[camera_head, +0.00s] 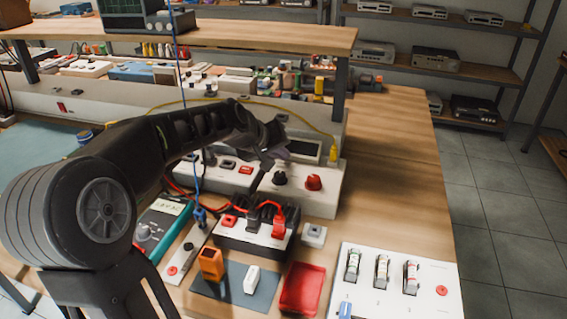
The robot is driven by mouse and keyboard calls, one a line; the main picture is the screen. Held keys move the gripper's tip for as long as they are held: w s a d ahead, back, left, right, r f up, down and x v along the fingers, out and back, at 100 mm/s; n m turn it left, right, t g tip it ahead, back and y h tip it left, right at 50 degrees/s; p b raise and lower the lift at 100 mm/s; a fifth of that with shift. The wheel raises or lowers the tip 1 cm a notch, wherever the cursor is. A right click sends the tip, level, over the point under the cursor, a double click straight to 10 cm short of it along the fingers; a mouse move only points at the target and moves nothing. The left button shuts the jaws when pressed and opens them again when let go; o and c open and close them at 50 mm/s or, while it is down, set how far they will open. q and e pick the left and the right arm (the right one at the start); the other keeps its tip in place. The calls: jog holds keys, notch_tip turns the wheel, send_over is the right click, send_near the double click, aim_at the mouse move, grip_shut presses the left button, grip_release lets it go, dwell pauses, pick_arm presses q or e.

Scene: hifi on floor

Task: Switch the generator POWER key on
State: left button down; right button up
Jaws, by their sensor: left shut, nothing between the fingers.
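My left gripper (274,152) is at the end of my dark arm, which reaches in from the left. It looks shut and empty, just above the back of a long cream instrument box (328,203). The box looks like the generator, but its labels are too small to read. I cannot tell which of these is the POWER key. The gripper looks apart from the knobs and partly hides the box's rear. My right gripper is not in view.
A dark block with red and black plugs (247,242) stands before the box. A blue cable (198,178) hangs left of the gripper. The bench's right side (400,160) is clear.

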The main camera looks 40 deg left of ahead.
aim_at(281, 166)
pick_arm(q)
jog(key=shift+f+b, duration=0.4)
jog(key=shift+f, duration=0.05)
jog(key=shift+r+p, duration=0.4)
jog(key=shift+r, duration=0.15)
notch_tip(281, 166, up, 6)
jog(key=p, duration=0.5)
dwell(0.5)
